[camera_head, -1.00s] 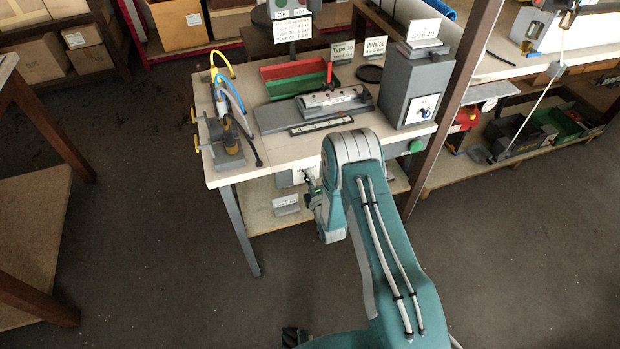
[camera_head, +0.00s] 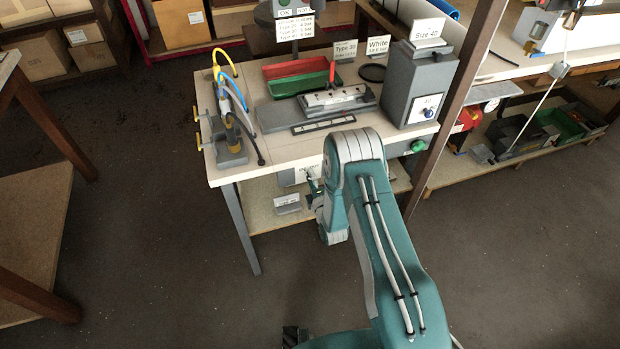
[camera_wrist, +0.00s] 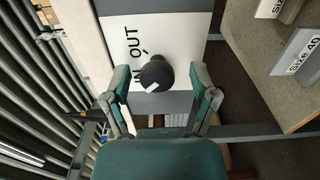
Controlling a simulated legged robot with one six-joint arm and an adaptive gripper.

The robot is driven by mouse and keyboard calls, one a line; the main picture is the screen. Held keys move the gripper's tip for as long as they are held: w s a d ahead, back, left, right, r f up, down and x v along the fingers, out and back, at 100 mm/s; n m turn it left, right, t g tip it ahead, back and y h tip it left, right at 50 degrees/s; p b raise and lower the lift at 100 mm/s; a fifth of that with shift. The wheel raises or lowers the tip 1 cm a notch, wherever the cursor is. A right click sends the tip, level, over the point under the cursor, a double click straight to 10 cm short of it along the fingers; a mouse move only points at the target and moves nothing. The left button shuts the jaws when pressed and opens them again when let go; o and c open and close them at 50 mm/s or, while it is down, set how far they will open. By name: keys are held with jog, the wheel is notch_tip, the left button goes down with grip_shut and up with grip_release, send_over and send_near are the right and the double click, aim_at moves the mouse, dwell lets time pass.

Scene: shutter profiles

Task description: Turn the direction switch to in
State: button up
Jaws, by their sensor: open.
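The direction switch is a round black knob (camera_wrist: 157,74) on a white plate (camera_wrist: 185,35) in the wrist view. The plate reads IN and OUT, turned sideways, with a short line between the words. A white mark on the knob points to the lower left. My gripper (camera_wrist: 160,80) is open, with one finger on each side of the knob; I cannot tell whether they touch it. In the head view my gripper (camera_head: 314,197) is at the front of the workbench, below the IN/OUT label (camera_head: 308,171). The knob itself is not clear there.
The workbench (camera_head: 285,150) carries trays, a grey fixture and a grey box (camera_head: 420,85). A green button (camera_head: 418,146) is on its front, right of my arm. A lower shelf (camera_head: 262,218) holds small signs. Open floor lies in front.

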jog(key=v, duration=1.1)
jog(key=shift+s, duration=0.25)
